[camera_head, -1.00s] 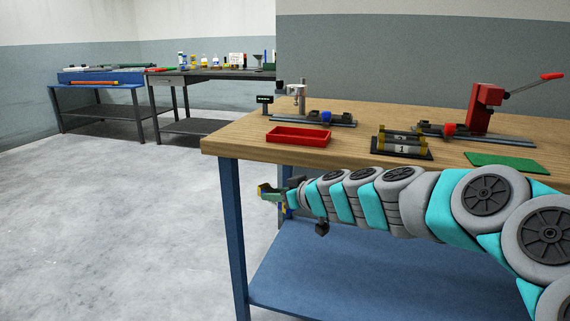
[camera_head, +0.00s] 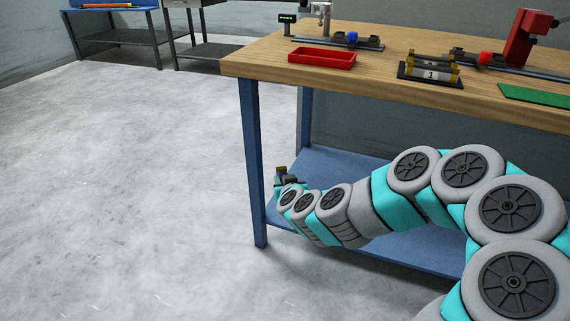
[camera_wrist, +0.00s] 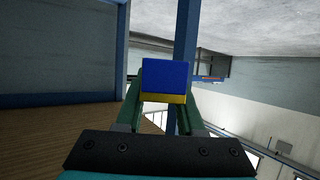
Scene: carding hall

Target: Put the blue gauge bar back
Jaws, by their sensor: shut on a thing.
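The blue gauge bar (camera_wrist: 167,75) shows in the wrist view as a blue block with a yellow edge. My gripper (camera_wrist: 163,100) is shut on it, with green fingers at both sides. In the head view my gripper (camera_head: 282,172) is beside the front left leg of the wooden bench, below the bench top and above the blue lower shelf. The bar is hard to make out there. A dark rack (camera_head: 430,80) on the bench holds yellow-ended bars, the front one marked 1.
The wooden bench (camera_head: 240,64) carries a red tray (camera_head: 322,58), a fixture with a blue knob (camera_head: 352,38), a red press (camera_head: 525,40) and a green mat (camera_head: 540,96). The lower shelf (camera_head: 330,165) is bare where visible. Open floor lies left.

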